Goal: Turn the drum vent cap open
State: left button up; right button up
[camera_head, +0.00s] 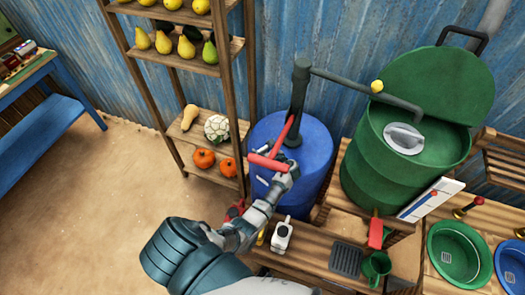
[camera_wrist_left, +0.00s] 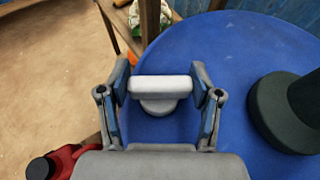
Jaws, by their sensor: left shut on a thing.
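The blue drum (camera_head: 315,160) stands in the middle of the head view. In the left wrist view its flat blue top (camera_wrist_left: 235,60) fills much of the picture. The drum vent cap (camera_wrist_left: 160,88) is a pale grey cap with a straight bar on a round base, on the drum top. My left gripper (camera_wrist_left: 160,85) is shut on the bar, one finger at each end. In the head view my left gripper (camera_head: 284,178) is at the drum's near left side and hides the cap. My right gripper is in neither view.
A dark pump (camera_head: 298,95) with a red handle (camera_head: 268,162) rises from the drum beside my gripper. A green drum (camera_head: 385,165) stands to the right. A shelf (camera_head: 175,165) with produce stands left. A red container (camera_wrist_left: 65,160) is below left. Bare floor lies left.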

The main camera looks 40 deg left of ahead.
pick_arm(q)
jog(key=shift+w+d+f+n+g+b, duration=0.1)
jog(key=shift+n+g+b, duration=0.25)
jog(key=shift+n+g, duration=0.15)
jog(key=shift+f+n+g+b, duration=0.1)
jog(key=shift+n+g+b, duration=0.25)
jog(key=shift+g, duration=0.25)
jog(key=n+g+b, duration=0.3)
jog(key=shift+g, duration=0.3)
jog(key=shift+n+g+b, duration=0.7)
jog(key=shift+n+b, duration=0.05)
jog(key=shift+b, duration=0.2)
jog(key=shift+r+g, duration=0.1)
jog(key=shift+g, duration=0.2)
jog(key=shift+r+n+b, duration=0.1)
jog(key=shift+n+b, duration=0.2)
jog(key=shift+n, duration=0.1)
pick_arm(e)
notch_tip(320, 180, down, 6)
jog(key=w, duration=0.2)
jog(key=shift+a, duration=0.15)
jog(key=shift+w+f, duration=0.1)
pick_arm(q)
jog(key=o, duration=1.2)
jog(key=shift+c, duration=0.2)
